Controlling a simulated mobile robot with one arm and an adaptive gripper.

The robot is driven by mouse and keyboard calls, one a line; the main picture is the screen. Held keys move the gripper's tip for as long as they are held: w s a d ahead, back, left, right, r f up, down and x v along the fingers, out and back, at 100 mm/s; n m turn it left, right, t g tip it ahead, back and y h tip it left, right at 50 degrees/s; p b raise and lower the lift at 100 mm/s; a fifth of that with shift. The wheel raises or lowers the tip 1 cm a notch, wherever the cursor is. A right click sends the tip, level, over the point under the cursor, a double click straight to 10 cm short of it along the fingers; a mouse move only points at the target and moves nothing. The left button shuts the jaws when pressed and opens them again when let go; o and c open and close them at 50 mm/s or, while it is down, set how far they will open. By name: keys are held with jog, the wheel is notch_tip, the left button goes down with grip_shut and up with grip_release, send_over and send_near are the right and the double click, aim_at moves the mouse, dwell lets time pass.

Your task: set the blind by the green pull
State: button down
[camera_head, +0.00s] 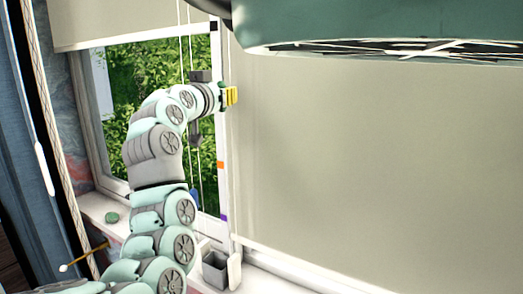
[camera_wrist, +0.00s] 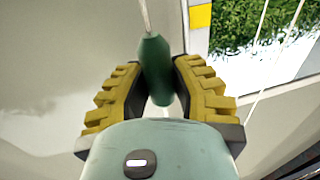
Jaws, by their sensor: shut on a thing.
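The green pull (camera_wrist: 154,70) hangs on a thin cord and stands between the two yellow ridged fingers of my gripper (camera_wrist: 158,82) in the wrist view. My gripper is shut on it. One pale blind (camera_head: 130,22) covers only the top of the left window. Another pale blind (camera_head: 375,165) hangs down almost to the sill on the right. The white post carries coloured marks, including an orange mark (camera_head: 220,165) and a yellow mark (camera_wrist: 200,15).
A blue pull (camera_head: 195,196) and a dark grey pull (camera_head: 195,136) hang on cords beside the post. A grey box (camera_head: 215,268) stands below on the sill. A large teal lamp shade (camera_head: 390,25) fills the upper right. A rope (camera_head: 52,130) runs down the left.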

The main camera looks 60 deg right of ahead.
notch_tip(320, 180, up, 6)
jog(key=shift+s, duration=0.1)
dwell(0.4)
jog(key=c, duration=0.8)
grip_release()
jog(key=shift+o, duration=0.2)
jog(key=v, duration=1.2)
